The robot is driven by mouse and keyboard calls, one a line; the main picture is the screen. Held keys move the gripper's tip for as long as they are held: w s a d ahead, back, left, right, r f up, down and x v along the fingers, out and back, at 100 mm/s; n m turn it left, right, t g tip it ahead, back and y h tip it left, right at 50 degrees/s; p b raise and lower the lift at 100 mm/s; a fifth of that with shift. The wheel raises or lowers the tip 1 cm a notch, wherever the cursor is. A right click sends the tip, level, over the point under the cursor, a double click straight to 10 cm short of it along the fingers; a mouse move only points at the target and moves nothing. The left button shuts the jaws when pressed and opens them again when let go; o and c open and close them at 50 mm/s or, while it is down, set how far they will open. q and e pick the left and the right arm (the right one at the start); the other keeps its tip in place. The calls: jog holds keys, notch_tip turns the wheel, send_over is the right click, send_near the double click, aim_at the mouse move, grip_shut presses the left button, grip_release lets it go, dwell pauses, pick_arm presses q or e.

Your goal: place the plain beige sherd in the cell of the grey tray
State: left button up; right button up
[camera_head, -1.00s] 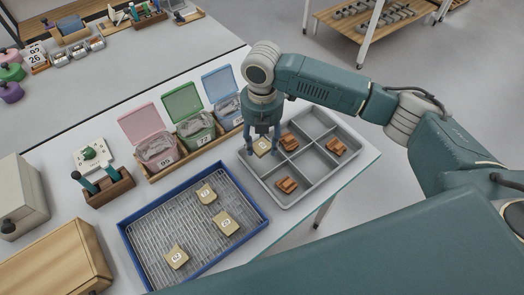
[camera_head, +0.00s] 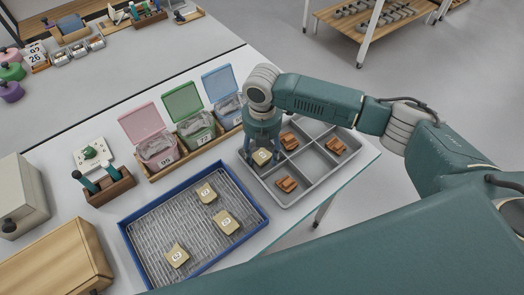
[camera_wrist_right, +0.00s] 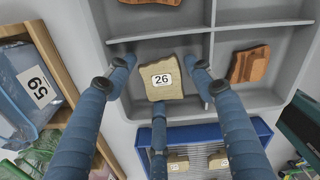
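In the right wrist view the sherd (camera_wrist_right: 162,90) lies label up inside the cell, apart from the side walls. My right gripper (camera_head: 262,152) is low over that cell. In the wrist view its fingers (camera_wrist_right: 160,78) stand around the sherd, with gaps at its left and right; the third finger is close to its near edge, and I cannot tell if it touches. My left gripper is not in view.
Reddish-brown sherds (camera_head: 336,147) lie in other tray cells. A blue-rimmed tray (camera_head: 127,232) with a mesh floor holds 3 labelled beige sherds (camera_head: 224,222). Pink, green and blue lidded boxes (camera_head: 194,129) stand in a wooden rack behind. A wooden holder (camera_head: 110,190) stands at left.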

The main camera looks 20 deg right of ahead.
aim_at(262, 154)
jog(key=shift+r, duration=0.1)
notch_tip(262, 154, up, 12)
jog(key=b, duration=0.1)
dwell(0.4)
